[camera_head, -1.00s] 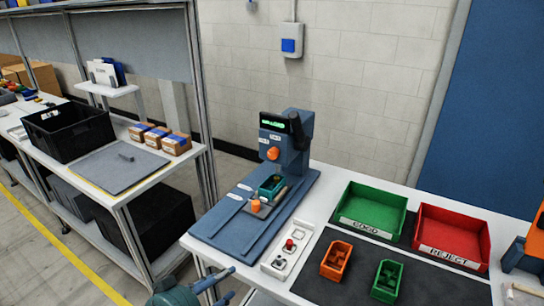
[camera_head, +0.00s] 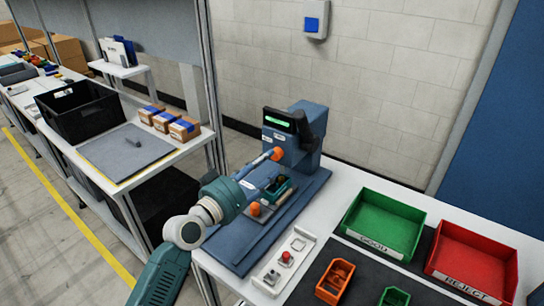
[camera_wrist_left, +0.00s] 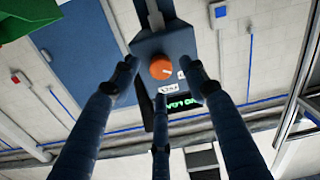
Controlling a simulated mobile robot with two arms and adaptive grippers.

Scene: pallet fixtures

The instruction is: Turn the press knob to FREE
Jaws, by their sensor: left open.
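The blue press (camera_head: 293,135) stands at the back of its blue base plate. Its orange knob (camera_head: 277,154) is on the front, below a green-lit display (camera_head: 279,122). My left gripper (camera_head: 262,158) reaches toward the knob from the front left; its fingertips are close to it. In the wrist view the three fingers (camera_wrist_left: 160,74) are spread around the orange knob (camera_wrist_left: 161,67), with visible gaps. The knob carries a short pale mark. Two small white labels (camera_wrist_left: 169,89) sit near it; their words cannot be read. My right gripper is not in view.
An orange-topped piece (camera_head: 255,208) and a green part (camera_head: 278,186) sit on the press base. A button box (camera_head: 284,259) stands in front. Green (camera_head: 378,219) and red (camera_head: 470,256) bins stand to the right. A side bench holds a black crate (camera_head: 81,113).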

